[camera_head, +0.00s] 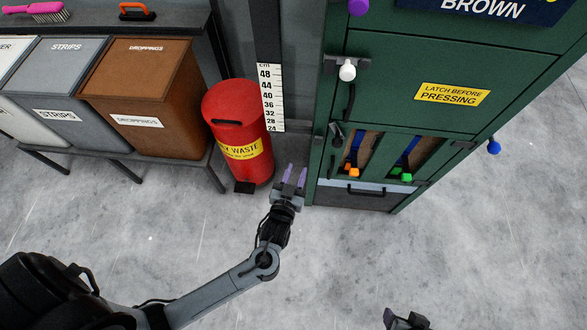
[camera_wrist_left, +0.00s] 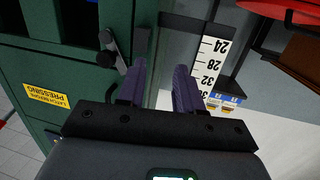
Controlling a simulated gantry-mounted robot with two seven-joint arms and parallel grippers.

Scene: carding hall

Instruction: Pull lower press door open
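The green press (camera_head: 400,70) stands right of centre in the head view. Its lower door (camera_head: 398,140) has two tall openings and looks flush with the front. A dark latch handle (camera_head: 337,133) sits at that door's left edge; in the left wrist view the handle (camera_wrist_left: 112,48) shows at upper left. My left gripper (camera_head: 294,178) is open and empty, just left of the press's lower front and apart from it. Its purple fingers also show spread in the left wrist view (camera_wrist_left: 160,85). Only a dark part of my right gripper (camera_head: 405,319) shows at the bottom edge; its fingers are unclear.
A red waste bin (camera_head: 238,135) stands left of the press, close to my left gripper. A white height scale (camera_head: 270,95) hangs behind. Sorting bins (camera_head: 145,95) stand on a dark bench at left. The upper door has a white knob (camera_head: 347,70). The front floor is clear.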

